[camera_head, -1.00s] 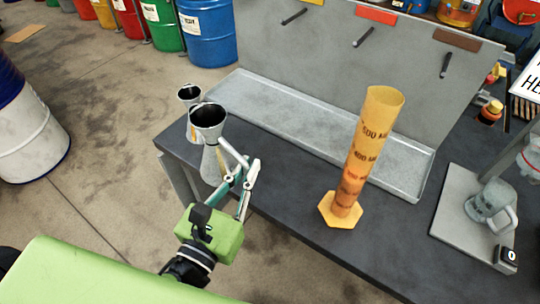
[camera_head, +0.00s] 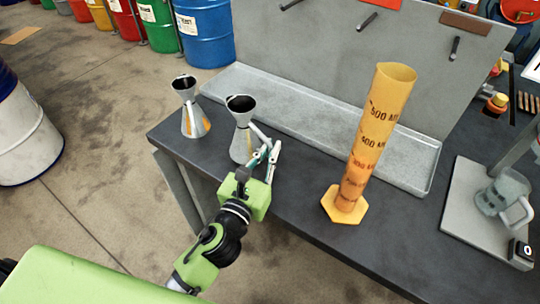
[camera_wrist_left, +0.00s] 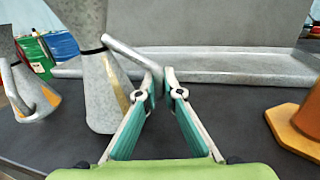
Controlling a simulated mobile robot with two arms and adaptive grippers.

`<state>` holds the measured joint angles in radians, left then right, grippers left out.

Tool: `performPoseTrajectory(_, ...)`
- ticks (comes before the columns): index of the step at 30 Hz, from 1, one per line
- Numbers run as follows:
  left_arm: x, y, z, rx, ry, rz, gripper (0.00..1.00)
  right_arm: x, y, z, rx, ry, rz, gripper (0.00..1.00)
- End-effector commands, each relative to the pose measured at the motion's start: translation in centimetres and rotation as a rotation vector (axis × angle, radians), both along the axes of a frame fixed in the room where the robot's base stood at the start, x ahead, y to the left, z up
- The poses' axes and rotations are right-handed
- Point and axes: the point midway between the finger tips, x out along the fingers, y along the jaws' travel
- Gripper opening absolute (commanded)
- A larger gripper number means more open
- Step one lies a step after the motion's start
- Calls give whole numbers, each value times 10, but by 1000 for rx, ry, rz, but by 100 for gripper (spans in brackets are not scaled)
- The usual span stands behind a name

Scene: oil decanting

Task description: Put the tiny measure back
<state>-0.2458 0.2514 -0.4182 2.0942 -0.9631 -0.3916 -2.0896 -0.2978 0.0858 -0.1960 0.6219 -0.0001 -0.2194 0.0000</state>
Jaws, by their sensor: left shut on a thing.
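A metal measure with a funnel-shaped top and side handle (camera_head: 240,140) is upright at the bench's near edge; it also shows in the left wrist view (camera_wrist_left: 98,95). My left gripper (camera_head: 268,155) is shut on its handle, and the fingertips meet around the handle's end in the wrist view (camera_wrist_left: 160,88). I cannot tell whether its base touches the bench or hangs just above it. A second, similar metal measure (camera_head: 192,112) with an orange mark stands to its left, apart from it; its handle side shows in the wrist view (camera_wrist_left: 30,95). My right gripper is out of view.
A tall orange graduated cylinder (camera_head: 374,140) stands right of the gripper on the dark bench (camera_head: 290,190). A shallow grey metal tray (camera_head: 310,115) runs along the back panel. A grey stand with a glass jug (camera_head: 500,195) is at the right.

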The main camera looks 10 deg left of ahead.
Motion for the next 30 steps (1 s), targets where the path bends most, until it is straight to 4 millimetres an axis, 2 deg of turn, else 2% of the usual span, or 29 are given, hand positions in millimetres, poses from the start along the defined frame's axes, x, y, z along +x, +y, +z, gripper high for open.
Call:
performPoseTrajectory(1, 0, 1, -11, -2, 2, 4, 0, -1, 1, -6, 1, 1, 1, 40)
performPoseTrajectory(3, 0, 0, -16, -1, 1, 2, 0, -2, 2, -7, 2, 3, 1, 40)
performPoseTrajectory(15, 0, 0, -20, 2, -1, 0, 0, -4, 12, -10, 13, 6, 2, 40)
performPoseTrajectory(18, -1, 0, -20, 1, 0, 0, 24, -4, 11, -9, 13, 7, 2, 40)
performPoseTrajectory(30, -1, 0, -14, 1, 0, 0, 24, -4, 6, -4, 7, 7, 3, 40)
